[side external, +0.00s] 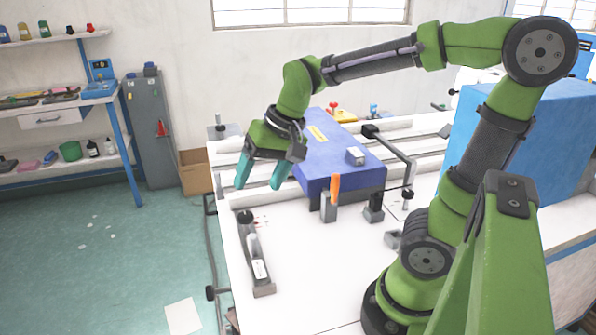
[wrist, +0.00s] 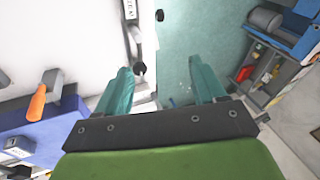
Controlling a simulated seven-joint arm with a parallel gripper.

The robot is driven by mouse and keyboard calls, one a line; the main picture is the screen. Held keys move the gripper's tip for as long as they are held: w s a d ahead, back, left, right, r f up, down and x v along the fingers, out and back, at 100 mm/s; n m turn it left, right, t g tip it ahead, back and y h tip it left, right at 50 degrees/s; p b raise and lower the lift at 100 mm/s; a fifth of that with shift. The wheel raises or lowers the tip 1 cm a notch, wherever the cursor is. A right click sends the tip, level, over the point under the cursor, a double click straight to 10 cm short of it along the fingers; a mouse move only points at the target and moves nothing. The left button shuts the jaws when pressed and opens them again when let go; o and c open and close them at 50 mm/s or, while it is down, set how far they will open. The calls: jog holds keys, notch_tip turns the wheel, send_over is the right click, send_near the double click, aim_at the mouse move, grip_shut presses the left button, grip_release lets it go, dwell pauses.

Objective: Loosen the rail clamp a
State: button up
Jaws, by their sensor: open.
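My gripper (side external: 260,178) is open and empty above the left edge of the white table. A grey bar-shaped fitting (side external: 259,262) with a black knob (side external: 245,217) lies on the table below and in front of it. In the wrist view the fitting (wrist: 131,20) runs toward my open fingers (wrist: 163,68), its knob (wrist: 139,69) appearing near the left finger. An orange handle (side external: 335,187) stands on a grey block (side external: 328,207) beside the blue box; the handle also shows in the wrist view (wrist: 38,100). I cannot tell which fitting is rail clamp a.
The blue box (side external: 340,178) stands right of my gripper, with a small grey block (side external: 355,155) on top. Grey rails (side external: 400,143) and a black-jointed bar (side external: 392,150) lie beyond. The table front (side external: 310,275) is clear. Shelves (side external: 60,110) stand far left.

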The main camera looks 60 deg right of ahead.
aim_at(246, 214)
jog(key=w+d+f+m+g+h, duration=0.2)
jog(key=w+d+m+g, duration=0.2)
jog(key=w+d+m, duration=0.65)
jog(key=f+m, duration=0.1)
jog(key=f, duration=0.4)
jog(key=a+f+m, duration=0.1)
jog(key=f, duration=0.5)
jog(key=a+f+m, duration=0.1)
jog(key=f+m, duration=0.1)
jog(key=f, duration=0.3)
jog(key=shift+w+a+f, duration=0.1)
jog(key=shift+w+f, duration=0.05)
jog(key=shift+w, duration=0.15)
jog(key=c, duration=1.1)
